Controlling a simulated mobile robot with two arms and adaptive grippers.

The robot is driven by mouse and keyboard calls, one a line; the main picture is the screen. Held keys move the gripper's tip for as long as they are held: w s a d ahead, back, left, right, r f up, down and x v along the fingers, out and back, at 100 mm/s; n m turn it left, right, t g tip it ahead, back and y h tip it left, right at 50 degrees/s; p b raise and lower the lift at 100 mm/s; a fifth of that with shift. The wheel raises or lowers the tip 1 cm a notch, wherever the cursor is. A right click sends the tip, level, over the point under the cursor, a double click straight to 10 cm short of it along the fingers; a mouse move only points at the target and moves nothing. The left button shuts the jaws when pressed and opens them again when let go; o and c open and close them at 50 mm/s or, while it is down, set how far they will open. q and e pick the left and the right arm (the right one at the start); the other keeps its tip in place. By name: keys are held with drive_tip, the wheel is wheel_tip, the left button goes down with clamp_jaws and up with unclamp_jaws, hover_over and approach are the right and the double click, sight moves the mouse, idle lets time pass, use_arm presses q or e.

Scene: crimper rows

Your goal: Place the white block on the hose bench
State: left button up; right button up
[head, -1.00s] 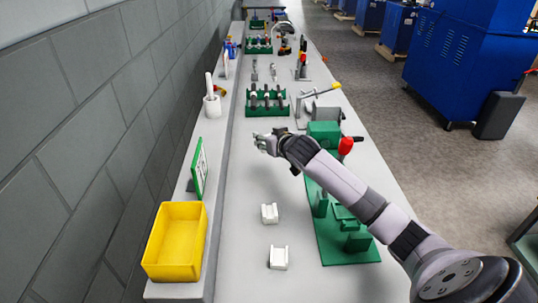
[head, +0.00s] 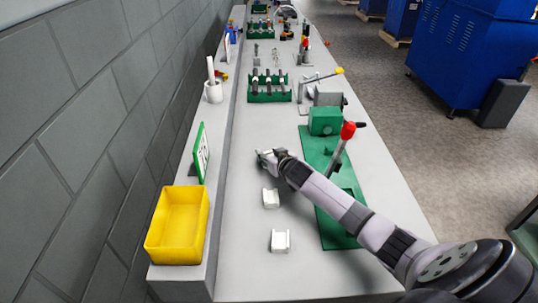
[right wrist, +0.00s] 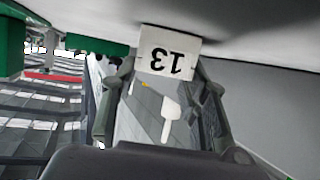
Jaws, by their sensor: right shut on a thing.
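My right gripper (head: 268,158) is over the long grey bench (head: 240,262), just beyond two notched white blocks. In the right wrist view its fingers (right wrist: 160,90) are shut on a white block (right wrist: 168,52), whose face bears an upside-down 13. The held block is small and mostly hidden in the head view. The nearer white block (head: 280,241) and the farther white block (head: 270,198) rest on the bench apart from each other. I cannot tell whether the held block touches the bench. My left gripper is not in view.
A green fixture with a red-knobbed lever (head: 347,131) stands right of my gripper, beside my forearm. A green rack (head: 268,97) stands farther back.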

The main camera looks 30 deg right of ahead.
drive_tip(key=shift+f, duration=0.1)
drive_tip(key=o, duration=1.2)
drive_tip(key=shift+r, duration=0.2)
drive_tip(key=shift+s, duration=0.35)
drive_tip(key=v, duration=1.1)
drive_tip(key=shift+s+a+r, duration=0.1)
drive_tip(key=shift+s, duration=0.05)
